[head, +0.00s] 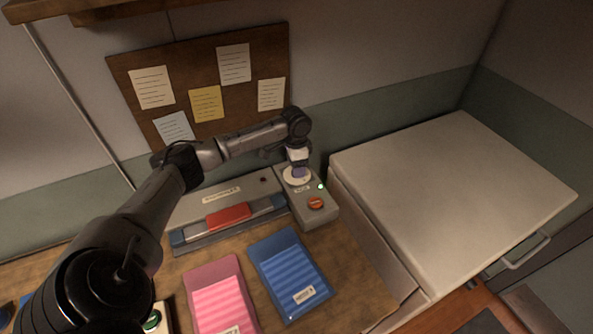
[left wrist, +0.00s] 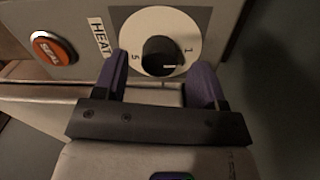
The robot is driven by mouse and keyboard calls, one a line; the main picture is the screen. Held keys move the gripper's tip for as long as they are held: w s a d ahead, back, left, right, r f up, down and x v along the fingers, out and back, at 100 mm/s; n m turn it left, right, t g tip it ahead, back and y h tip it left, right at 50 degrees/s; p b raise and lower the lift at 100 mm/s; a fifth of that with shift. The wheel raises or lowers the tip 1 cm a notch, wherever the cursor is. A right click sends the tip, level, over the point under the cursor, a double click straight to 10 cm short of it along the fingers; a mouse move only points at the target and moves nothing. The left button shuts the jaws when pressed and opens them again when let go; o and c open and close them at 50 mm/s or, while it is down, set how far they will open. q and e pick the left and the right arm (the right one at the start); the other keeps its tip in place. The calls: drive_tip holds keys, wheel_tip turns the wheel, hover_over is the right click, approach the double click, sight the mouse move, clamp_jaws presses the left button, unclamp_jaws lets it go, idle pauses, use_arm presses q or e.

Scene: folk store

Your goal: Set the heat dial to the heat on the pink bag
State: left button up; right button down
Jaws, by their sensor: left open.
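The heat dial (head: 296,179) is a white disc on the grey control box of the sealer. The left wrist view shows the dial (left wrist: 160,20) with the numbers 1 and 5, a black knob (left wrist: 161,52) and a HEAT label (left wrist: 99,36). My left gripper (head: 299,167) points down over the dial. In the left wrist view its open purple fingers (left wrist: 160,68) are on either side of the knob; I cannot tell if they touch it. The pink bag (head: 218,296) lies in front of the sealer; its label (head: 233,330) is too small to read. My right gripper is out of view.
An orange SEAL button (head: 316,203) and a green light (head: 321,187) are close to the dial. The sealer (head: 222,193) has a red-handled bar. A blue bag (head: 285,268) lies beside the pink one. A large white chest (head: 450,180) stands at right.

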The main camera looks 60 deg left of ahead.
use_arm(q)
drive_tip(key=shift+f, duration=0.95)
